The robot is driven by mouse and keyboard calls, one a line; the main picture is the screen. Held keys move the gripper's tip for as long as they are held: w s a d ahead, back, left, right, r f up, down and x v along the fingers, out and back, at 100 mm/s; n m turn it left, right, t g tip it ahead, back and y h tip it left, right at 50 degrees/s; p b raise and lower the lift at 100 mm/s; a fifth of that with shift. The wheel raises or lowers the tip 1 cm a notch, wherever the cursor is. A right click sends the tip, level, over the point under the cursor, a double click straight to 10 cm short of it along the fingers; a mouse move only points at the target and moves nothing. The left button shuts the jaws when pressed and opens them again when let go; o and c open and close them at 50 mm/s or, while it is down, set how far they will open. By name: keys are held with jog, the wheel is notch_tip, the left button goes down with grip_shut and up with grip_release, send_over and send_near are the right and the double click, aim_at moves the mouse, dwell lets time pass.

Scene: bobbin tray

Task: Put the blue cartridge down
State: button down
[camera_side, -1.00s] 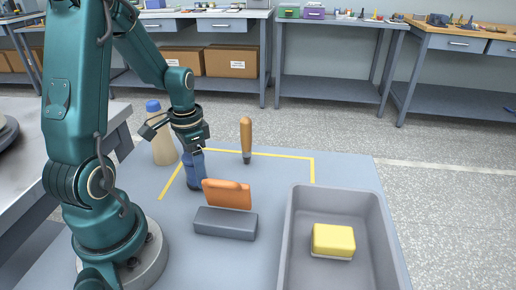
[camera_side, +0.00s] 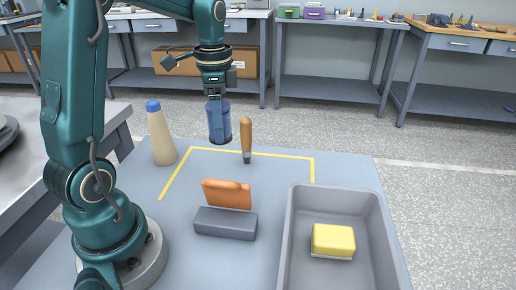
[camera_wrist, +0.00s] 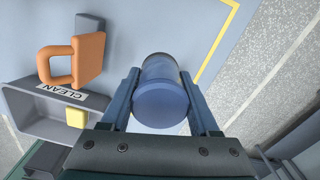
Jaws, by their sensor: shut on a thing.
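The blue cartridge (camera_side: 218,121) is held upright in my gripper (camera_side: 216,97), in the air above the back part of the table. In the wrist view the cartridge (camera_wrist: 161,95) sits between the two fingers of my gripper (camera_wrist: 162,100), which are shut on it. Its lower end is clear of the tabletop in the side view. A yellow taped outline (camera_side: 270,154) marks the tabletop below and around it.
A screwdriver with an orange handle (camera_side: 246,130) stands close to the right of the cartridge. A beige bottle with a blue cap (camera_side: 161,138) stands left. An orange-handled thing (camera_side: 227,194) rises by a grey block (camera_side: 225,223). A grey bin (camera_side: 378,225) holds a yellow block (camera_side: 333,240).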

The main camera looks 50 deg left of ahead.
jog(key=w+d+f+m, duration=0.1)
jog(key=w+d+m, duration=0.9)
jog(key=w+d, duration=0.15)
jog(key=f, duration=1)
jog(key=shift+w+a+f, duration=0.15)
jog(key=shift+w+a, duration=0.15)
jog(key=shift+a, duration=0.1)
jog(key=shift+f, duration=0.1)
jog(key=shift+c, duration=0.6)
grip_release()
